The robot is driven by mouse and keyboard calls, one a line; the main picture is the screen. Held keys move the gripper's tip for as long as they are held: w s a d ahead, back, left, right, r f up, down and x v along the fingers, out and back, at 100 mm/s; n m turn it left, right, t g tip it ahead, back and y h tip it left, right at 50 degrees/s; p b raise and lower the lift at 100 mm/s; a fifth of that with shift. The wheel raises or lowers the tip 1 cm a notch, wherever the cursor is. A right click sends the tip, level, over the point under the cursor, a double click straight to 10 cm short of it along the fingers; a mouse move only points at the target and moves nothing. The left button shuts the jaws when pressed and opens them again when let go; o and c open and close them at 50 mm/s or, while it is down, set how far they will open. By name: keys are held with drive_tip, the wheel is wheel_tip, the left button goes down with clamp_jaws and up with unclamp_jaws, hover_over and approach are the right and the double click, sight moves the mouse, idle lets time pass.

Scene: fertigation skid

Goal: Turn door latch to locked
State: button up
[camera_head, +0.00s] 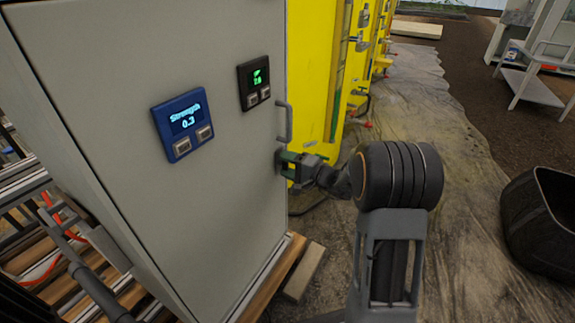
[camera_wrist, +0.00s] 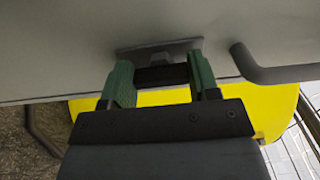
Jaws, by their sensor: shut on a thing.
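The grey cabinet door (camera_head: 215,190) has a small latch near its right edge, below the bar handle (camera_head: 285,121). In the wrist view the latch shows as a grey plate (camera_wrist: 160,48) with a dark knob (camera_wrist: 161,76) standing out from it. My gripper (camera_head: 284,168) is at the latch, and its green fingers (camera_wrist: 161,84) sit on both sides of the dark knob, shut on it. The handle also shows in the wrist view (camera_wrist: 275,70), right of the fingers and apart from them. The latch is mostly hidden behind my gripper in the head view, and I cannot read its turn position.
A blue display (camera_head: 183,123) reading "Strength 0.3" and a black display (camera_head: 259,82) are on the door. Yellow cabinets (camera_head: 312,70) stand behind. A black bin (camera_head: 541,220) stands at the right. Pipes and slats lie at the lower left.

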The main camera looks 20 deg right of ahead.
drive_tip(key=o, duration=0.9)
drive_tip(key=p+v, duration=0.3)
drive_tip(key=v, duration=1)
drive_tip(key=shift+s+d+p, duration=0.25)
drive_tip(key=shift+s+p, duration=0.05)
drive_tip(key=shift+p, duration=0.1)
drive_tip(key=s+a+r+n+g+h+p, duration=0.1)
drive_tip(key=s+a+r+n+g+p, duration=0.2)
drive_tip(key=r+p, duration=0.35)
drive_tip(key=s+a+r+n+g+h+p, duration=0.1)
drive_tip(key=s+a+r+g+p, duration=0.35)
drive_tip(key=r+p, duration=0.2)
drive_tip(key=s+a+r+n+g+p, duration=0.2)
drive_tip(key=a+r+g+p, duration=0.1)
drive_tip(key=a+r+p, duration=0.3)
drive_tip(key=s+d+r+n+h+p, duration=0.1)
drive_tip(key=s+r+h+p, duration=0.1)
drive_tip(key=r+p, duration=0.4)
drive_tip(key=s+d+r+n+t+h+p, duration=0.1)
drive_tip(key=s+r+h+p, duration=0.1)
drive_tip(key=r+h+p, duration=0.3)
drive_tip(key=s+d+r+n+h+p, duration=0.1)
drive_tip(key=s+r+h+p, duration=0.2)
drive_tip(key=r+p, duration=0.5)
drive_tip(key=shift+s+d+r+h+p, duration=0.1)
drive_tip(key=shift+d+r+h+p, duration=0.1)
drive_tip(key=shift+r, duration=0.95)
drive_tip(key=shift+d+r+h+p, duration=0.2)
drive_tip(key=shift+r, duration=0.95)
